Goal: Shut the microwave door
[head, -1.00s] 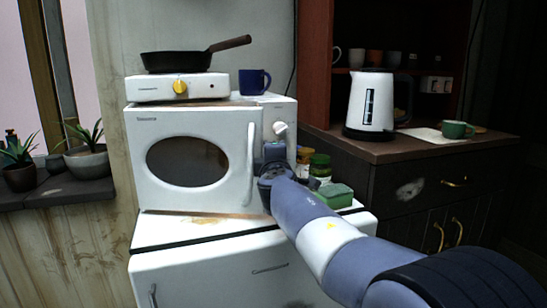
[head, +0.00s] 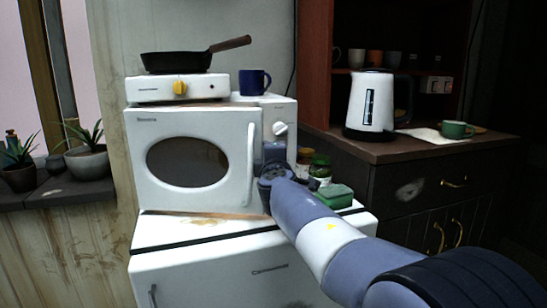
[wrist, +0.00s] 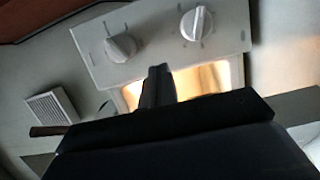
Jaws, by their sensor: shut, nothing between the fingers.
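The white microwave (head: 280,111) stands on a white cabinet. Its door (head: 135,160), with an oval dark window and a vertical white handle (head: 250,160), faces the head camera and is ajar. Warm light shows beneath it. My gripper (head: 270,160) is shut and empty at the door's right edge, beside the handle, in front of the control panel. Whether it touches the door is hidden. In the wrist view my gripper's fingers (wrist: 158,82) are together before the panel with two knobs (wrist: 160,32) and the lit cavity (wrist: 205,80).
A hotplate (head: 150,90) with a black pan (head: 175,61) and a blue mug (head: 254,81) stand on the microwave. Jars (head: 320,168) and a green sponge (head: 335,194) sit right of my gripper, close to my arm. A kettle (head: 370,105) stands on the right counter.

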